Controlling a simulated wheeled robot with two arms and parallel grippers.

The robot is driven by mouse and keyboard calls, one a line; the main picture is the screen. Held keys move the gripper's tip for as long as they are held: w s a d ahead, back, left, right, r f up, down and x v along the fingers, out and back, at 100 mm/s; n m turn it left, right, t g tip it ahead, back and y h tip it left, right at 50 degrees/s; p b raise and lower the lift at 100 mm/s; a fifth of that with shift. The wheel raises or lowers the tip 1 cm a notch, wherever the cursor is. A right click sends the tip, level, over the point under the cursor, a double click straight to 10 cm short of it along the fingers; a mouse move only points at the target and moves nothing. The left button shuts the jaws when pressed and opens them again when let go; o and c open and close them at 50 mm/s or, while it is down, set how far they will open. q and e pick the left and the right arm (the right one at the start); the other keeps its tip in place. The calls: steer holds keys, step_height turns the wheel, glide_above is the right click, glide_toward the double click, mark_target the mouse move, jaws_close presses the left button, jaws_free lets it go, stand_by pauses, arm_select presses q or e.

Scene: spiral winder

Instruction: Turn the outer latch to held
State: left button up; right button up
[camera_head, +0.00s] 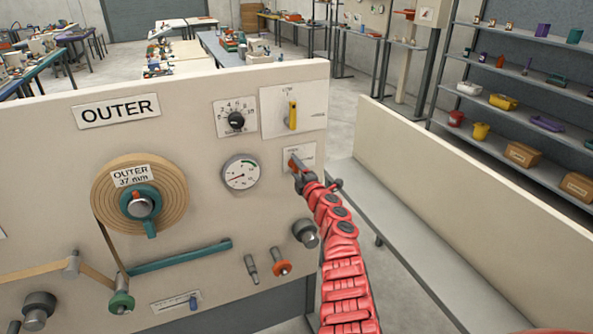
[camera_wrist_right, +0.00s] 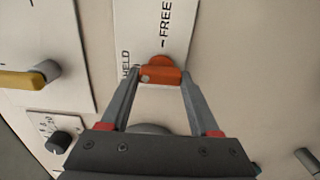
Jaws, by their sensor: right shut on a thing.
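The outer latch is a small orange lever (camera_wrist_right: 160,76) on a white plate (camera_wrist_right: 150,30) marked FREE and HELD. In the head view the latch (camera_head: 293,163) is on the cream panel, right of the round gauge, partly hidden by my gripper. My right gripper (camera_wrist_right: 160,80) has a finger on each side of the orange lever and is shut on it. In the head view my red right arm reaches up from the bottom to the right gripper (camera_head: 299,172). The lever's exact setting is hard to read. My left gripper is not in view.
The panel also carries a yellow lever (camera_head: 293,115), a black dial (camera_head: 236,121), a gauge (camera_head: 241,174), a tape roll (camera_head: 165,215) under the OUTER sign (camera_head: 118,110), and a grey knob (camera_head: 305,233) close to my right arm. A low cream wall (camera_head: 430,185) stands at the right.

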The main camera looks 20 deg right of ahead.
stand_by(0.3)
steer(key=o, duration=1.4)
steer(key=shift+c, duration=0.2)
steer(key=shift+s, duration=0.1)
steer(key=shift+s+f, duration=0.1)
steer(key=shift+s, duration=0.2)
steer(key=s+p, duration=0.3)
steer(key=s, duration=1.3)
steer(key=shift+s, duration=0.3)
